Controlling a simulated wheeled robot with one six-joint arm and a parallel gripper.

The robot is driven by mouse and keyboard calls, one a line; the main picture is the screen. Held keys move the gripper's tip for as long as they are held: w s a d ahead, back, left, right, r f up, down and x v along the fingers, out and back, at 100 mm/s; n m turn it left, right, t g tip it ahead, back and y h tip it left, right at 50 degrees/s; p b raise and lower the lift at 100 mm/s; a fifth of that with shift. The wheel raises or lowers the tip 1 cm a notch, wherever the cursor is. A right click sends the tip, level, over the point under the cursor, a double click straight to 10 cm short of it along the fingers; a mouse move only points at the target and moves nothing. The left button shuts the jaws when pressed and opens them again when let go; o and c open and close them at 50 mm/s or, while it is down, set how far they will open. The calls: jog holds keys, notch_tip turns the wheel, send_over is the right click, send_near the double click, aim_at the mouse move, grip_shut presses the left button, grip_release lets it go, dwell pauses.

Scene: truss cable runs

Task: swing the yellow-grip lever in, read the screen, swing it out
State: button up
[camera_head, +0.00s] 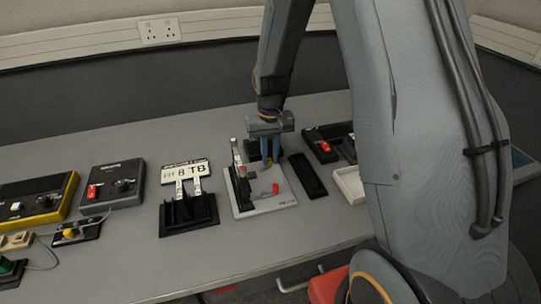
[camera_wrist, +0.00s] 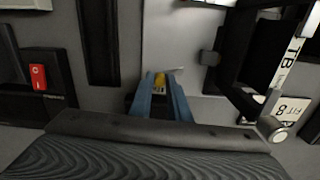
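My gripper (camera_head: 270,162) points down over the back right part of a pale base plate (camera_head: 266,207) with a dark upright fixture on it. The rest of the lever is hidden behind the fingers. I cannot make out a lit screen.
Left of the plate stands a black slotted block (camera_head: 190,215) with white "8 TB" labels (camera_head: 187,171) behind it. A grey switch box (camera_head: 112,187) and a yellow-edged box (camera_head: 42,202) are farther left. A black tray (camera_head: 307,176) lies close on the right.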

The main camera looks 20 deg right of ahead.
grip_shut()
jog(key=shift+w+a+n+p, duration=0.15)
jog(key=shift+w+n, duration=0.15)
jog(key=shift+n, duration=0.75)
jog(key=shift+w+a+n+p, duration=0.15)
jog(key=shift+w+n, duration=0.15)
jog(key=shift+n, duration=0.75)
jog(key=o, duration=0.5)
grip_release()
jog(key=shift+o, duration=0.2)
jog(key=shift+r, duration=0.1)
notch_tip(320, 180, up, 8)
jog(key=b, duration=0.1)
jog(key=shift+b, duration=0.3)
jog(key=shift+s, duration=0.15)
jog(key=s+m, duration=0.3)
jog(key=s, duration=1.7)
jog(key=shift+d+r+m+t, duration=0.3)
jog(key=shift+d+r+t, duration=0.05)
jog(key=shift+d+t, duration=0.05)
